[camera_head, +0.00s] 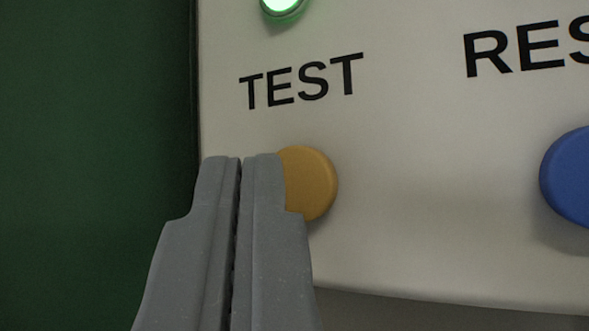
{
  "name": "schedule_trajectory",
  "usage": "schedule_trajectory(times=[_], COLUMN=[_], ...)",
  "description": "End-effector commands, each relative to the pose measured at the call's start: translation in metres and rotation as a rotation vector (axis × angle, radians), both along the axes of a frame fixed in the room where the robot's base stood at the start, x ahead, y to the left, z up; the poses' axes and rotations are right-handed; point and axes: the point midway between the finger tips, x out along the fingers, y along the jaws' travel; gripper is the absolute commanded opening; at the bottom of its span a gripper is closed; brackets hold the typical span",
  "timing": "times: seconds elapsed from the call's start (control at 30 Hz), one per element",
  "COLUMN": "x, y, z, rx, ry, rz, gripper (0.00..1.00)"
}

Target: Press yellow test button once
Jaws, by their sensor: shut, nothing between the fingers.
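The yellow test button (312,183) is a round knob on a pale panel, under the printed word TEST. My gripper (241,160) is shut and empty. Its fingertips are in front of the button's left part and hide it; the right part of the button shows. The fingertips lie left of the button's middle. I cannot tell whether the fingers touch the button.
The pale panel (420,190) fills the right of the view, with its left edge near my gripper. A blue button (571,178) sits at the right edge under cut-off lettering "RES". A green lamp (283,5) glows at the top. Dark green background (90,130) lies left.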

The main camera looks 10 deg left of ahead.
Motion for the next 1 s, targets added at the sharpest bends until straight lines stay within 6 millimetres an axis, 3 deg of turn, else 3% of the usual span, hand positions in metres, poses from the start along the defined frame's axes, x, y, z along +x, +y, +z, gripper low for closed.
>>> schedule_trajectory(times=[1.0], x=[0.0073], y=[-0.0030], z=[0.0016], rx=[0.001], ry=[0.000], rz=[-0.001], gripper=[0.00])
